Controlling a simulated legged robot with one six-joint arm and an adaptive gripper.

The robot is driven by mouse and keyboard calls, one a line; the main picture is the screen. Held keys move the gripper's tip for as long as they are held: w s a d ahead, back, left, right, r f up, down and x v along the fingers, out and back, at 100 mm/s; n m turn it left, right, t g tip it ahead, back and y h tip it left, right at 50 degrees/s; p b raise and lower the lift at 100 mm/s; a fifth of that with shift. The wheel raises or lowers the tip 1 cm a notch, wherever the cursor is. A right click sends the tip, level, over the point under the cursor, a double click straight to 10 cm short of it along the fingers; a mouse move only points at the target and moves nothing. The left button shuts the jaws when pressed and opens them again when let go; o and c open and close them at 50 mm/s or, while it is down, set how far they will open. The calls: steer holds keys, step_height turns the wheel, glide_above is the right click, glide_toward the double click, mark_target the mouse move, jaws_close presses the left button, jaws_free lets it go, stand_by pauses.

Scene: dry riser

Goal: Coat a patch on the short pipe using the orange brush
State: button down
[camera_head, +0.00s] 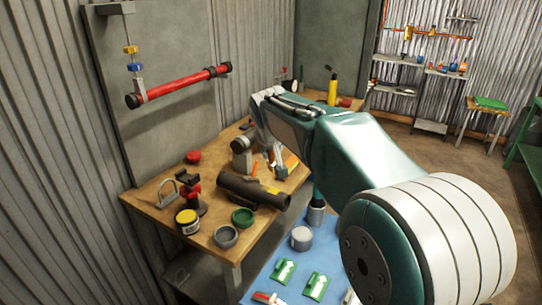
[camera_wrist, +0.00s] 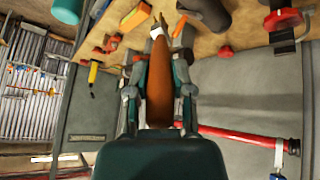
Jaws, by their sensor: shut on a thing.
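The short pipe (camera_head: 247,188) lies on the wooden bench, dark brown, with a yellow mark near its right end. Its dark end seems to show at the top of the wrist view (camera_wrist: 210,12). My gripper (camera_head: 277,170) is low over the bench, just behind the pipe in the head view. In the wrist view my gripper (camera_wrist: 158,62) is shut on the orange brush (camera_wrist: 160,92), whose long orange body lies between the fingers. The brush tip looks apart from the pipe. In the head view my arm and fingers hide most of the brush.
On the bench (camera_head: 150,193) stand a yellow jar (camera_head: 187,221), a grey bowl (camera_head: 226,237), a green bowl (camera_head: 243,216) and a red-topped vise (camera_head: 192,192). An orange block (camera_wrist: 135,16) lies near the gripper. A red pipe (camera_head: 180,86) runs along the wall panel.

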steer(key=shift+a, duration=0.5)
steer(key=shift+w+d+r, duration=0.2)
steer(key=shift+w+r, duration=0.05)
steer(key=shift+w, duration=0.1)
steer(key=w+r, duration=0.3)
steer(key=w, duration=0.1)
steer(key=shift+r, duration=0.25)
steer(key=shift+f, duration=2.45)
